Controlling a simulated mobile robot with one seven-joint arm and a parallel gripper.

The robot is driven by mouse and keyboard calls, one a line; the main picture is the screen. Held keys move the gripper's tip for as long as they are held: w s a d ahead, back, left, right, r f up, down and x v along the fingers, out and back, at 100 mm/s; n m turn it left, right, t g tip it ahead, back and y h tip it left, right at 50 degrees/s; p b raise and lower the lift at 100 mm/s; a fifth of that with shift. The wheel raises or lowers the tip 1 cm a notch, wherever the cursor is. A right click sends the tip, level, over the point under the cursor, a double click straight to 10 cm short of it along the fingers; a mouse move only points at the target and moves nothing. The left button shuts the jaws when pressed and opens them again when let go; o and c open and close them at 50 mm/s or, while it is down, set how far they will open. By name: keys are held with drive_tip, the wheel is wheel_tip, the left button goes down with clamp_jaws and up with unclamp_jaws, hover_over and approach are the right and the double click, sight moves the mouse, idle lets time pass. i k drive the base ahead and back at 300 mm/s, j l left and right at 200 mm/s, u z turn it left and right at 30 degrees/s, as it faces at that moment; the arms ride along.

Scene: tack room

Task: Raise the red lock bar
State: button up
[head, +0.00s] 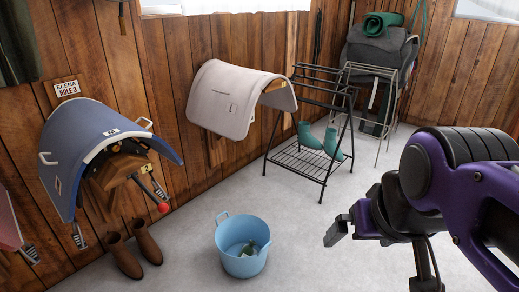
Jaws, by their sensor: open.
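A bar with a red ball end (164,207) sticks out low from the wooden saddle rack on the left wall, under a blue saddle cover (95,135). The red end points down and towards the room. Only the red tip is clearly red; where the bar joins the rack is small and shadowed. My gripper (339,229) is open and empty at the right, well apart from the bar, with the blue bucket lying between them in the picture.
A blue bucket (242,262) with something inside stands on the floor. Brown boots (124,256) stand under the rack. A cream saddle cover (232,100) hangs on the wall. A black metal stand (311,165) with teal boots (333,142) is behind.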

sight(163, 208)
drive_tip(key=u, duration=1.5)
drive_tip(key=i+j+z, duration=0.15)
drive_tip(key=i+z, duration=0.25)
drive_tip(key=i+j+z, duration=0.2)
drive_tip(key=z, duration=0.25)
drive_tip(key=k+j, duration=0.15)
drive_tip(key=i, duration=0.15)
